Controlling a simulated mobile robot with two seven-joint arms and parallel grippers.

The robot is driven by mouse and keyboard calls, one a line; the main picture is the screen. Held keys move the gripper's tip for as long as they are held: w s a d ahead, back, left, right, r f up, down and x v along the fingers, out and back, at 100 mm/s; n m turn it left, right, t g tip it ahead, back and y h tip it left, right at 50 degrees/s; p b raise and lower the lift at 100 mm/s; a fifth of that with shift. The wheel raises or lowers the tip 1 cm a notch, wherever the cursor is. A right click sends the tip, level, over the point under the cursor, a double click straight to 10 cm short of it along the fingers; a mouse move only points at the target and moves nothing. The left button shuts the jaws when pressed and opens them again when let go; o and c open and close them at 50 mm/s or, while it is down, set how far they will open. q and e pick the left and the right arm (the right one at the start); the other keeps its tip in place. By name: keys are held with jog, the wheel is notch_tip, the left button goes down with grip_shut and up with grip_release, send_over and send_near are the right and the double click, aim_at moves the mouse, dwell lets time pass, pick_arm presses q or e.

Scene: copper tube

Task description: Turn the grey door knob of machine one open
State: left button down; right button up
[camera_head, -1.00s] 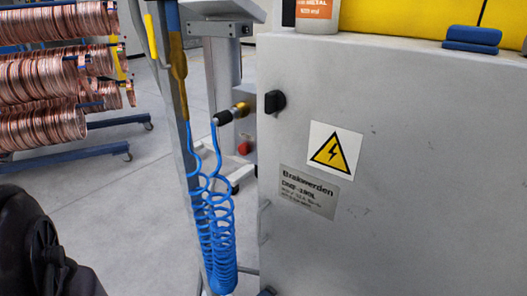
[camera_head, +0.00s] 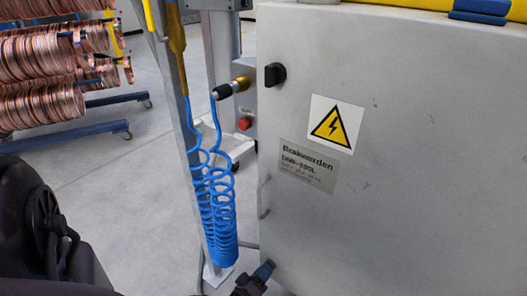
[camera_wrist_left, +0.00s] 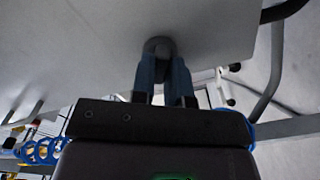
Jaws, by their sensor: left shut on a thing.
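The grey cabinet (camera_head: 400,200) fills the right of the head view, with a black rotary switch (camera_head: 275,74) high near its left edge. My left gripper (camera_head: 265,270) shows at the bottom of the head view, by the cabinet's lower left edge. In the left wrist view, its two blue fingers (camera_wrist_left: 164,72) are shut on a round grey knob (camera_wrist_left: 160,46) on a pale panel. The knob's lower part is hidden between the fingers. In the head view the knob is not clear. My right gripper is not in view.
A post with a coiled blue air hose (camera_head: 220,215) stands just left of the cabinet. A small handle or latch (camera_head: 264,198) is on the cabinet's left edge. Racks of copper coils (camera_head: 45,70) stand at the far left. Open floor (camera_head: 100,190) lies between.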

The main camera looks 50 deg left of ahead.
pick_arm(q)
jog(key=shift+m, duration=4.9)
jog(key=c, duration=1.1)
grip_release()
